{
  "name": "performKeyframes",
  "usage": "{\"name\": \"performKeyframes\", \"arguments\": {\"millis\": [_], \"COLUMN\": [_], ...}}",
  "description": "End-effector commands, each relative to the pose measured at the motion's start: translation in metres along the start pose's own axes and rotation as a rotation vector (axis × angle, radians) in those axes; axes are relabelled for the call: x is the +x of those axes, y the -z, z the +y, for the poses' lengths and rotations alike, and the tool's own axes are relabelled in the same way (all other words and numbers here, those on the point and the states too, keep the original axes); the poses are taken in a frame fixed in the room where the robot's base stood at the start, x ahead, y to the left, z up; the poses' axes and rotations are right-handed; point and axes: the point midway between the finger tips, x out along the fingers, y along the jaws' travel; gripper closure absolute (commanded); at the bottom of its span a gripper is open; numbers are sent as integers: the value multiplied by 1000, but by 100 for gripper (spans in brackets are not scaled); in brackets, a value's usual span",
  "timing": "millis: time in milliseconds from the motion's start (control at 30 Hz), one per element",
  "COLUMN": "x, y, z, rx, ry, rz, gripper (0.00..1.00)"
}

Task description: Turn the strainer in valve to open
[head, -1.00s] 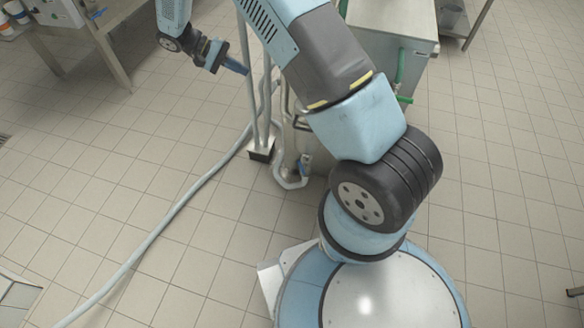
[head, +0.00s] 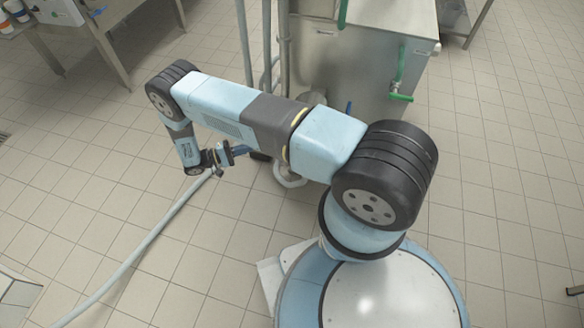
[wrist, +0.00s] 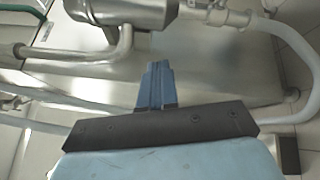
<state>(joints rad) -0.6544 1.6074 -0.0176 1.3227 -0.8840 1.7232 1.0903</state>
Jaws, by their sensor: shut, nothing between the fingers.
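My gripper (head: 241,150) is in the head view, left of the tank's pipework, pointing right towards it. In the wrist view its blue fingers (wrist: 157,82) are together with nothing between them. A metal cylinder with pipe joints (wrist: 130,14), which looks like the strainer, lies ahead of the fingertips, apart from them. A pale fitting (wrist: 215,16) joins its right end to a hose. A small blue handle (head: 349,107) shows by the tank in the head view. I cannot tell which valve is the strainer in valve or how it is set; my arm hides part of the pipework.
The steel tank (head: 365,62) stands behind my arm, with a green-handled valve (head: 400,97) on its side. Upright grey pipes (head: 283,45) stand to its left. A grey hose (head: 150,240) crosses the tiled floor. A table (head: 75,38) is at the back left.

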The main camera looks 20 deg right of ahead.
Motion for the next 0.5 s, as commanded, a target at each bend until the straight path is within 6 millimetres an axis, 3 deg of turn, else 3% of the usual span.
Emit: {"name": "performKeyframes", "arguments": {"millis": [33, 200, 400, 500], "x": [2, 11, 22, 26], "y": [-4, -16, -30, -34], "z": [-22, -81, -131, -145], "rx": [0, 23, 47, 57], "ry": [-38, -152, -250, -278], "rz": [14, 71, 128, 147], "gripper": [100, 100, 100, 100]}}
